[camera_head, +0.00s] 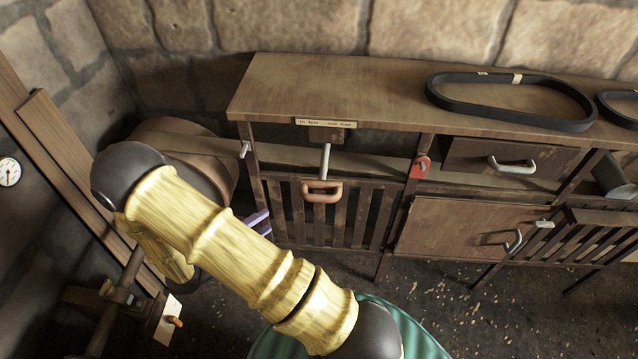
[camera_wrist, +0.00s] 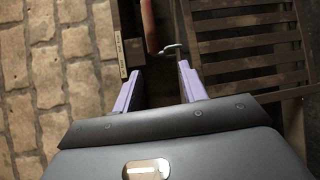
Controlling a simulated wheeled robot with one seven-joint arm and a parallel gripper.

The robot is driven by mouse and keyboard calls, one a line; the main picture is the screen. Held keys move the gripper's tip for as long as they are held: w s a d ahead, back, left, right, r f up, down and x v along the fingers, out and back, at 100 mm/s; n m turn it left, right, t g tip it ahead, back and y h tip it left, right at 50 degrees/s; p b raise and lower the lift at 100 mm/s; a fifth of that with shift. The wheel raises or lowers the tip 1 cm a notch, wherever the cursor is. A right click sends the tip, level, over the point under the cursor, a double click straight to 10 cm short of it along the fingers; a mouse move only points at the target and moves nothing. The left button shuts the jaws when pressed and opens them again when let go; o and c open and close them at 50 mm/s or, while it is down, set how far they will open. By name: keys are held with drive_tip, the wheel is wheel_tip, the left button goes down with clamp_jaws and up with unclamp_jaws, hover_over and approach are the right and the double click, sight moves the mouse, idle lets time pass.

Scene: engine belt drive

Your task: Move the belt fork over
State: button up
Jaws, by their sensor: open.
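A small label plate (camera_head: 325,122) sits on the bench's front edge above a dark block. A pale rod (camera_head: 326,160) hangs below the block, with an orange-red handle (camera_head: 322,188) at its foot, in front of the slatted door (camera_head: 355,212). I cannot tell which part is the belt fork. My gripper's purple fingers show partly behind my arm in the head view (camera_head: 258,217), left of the handle. In the wrist view my gripper (camera_wrist: 160,70) is open and empty. Beyond its tips are a pale hooked piece (camera_wrist: 172,48), a reddish bar (camera_wrist: 149,25) and the label plate (camera_wrist: 121,55).
Black belts (camera_head: 510,103) lie on the bench top (camera_head: 390,85). A large brown drum (camera_head: 190,145) stands left of the bench, partly hidden by my arm. A drawer (camera_head: 505,164) and a red padlock-like piece (camera_head: 420,167) are to the right. The floor (camera_head: 455,300) in front is clear.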

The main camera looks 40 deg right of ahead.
sight(314, 201)
drive_tip(key=s+r+g, duration=0.1)
drive_tip(key=s+r+m+g, duration=0.1)
drive_tip(key=shift+s+a+r, duration=0.1)
drive_tip(key=shift+s+a, duration=0.2)
drive_tip(key=d+p, duration=0.1)
drive_tip(key=d, duration=0.4)
drive_tip(key=w+d+f+p, duration=0.1)
drive_tip(key=d, duration=0.5)
drive_tip(key=d+f+p, duration=0.1)
drive_tip(key=d, duration=0.5)
drive_tip(key=shift+w+d+f+p, duration=0.15)
drive_tip(key=shift+f+p, duration=0.05)
drive_tip(key=shift+p, duration=0.1)
clamp_jaws()
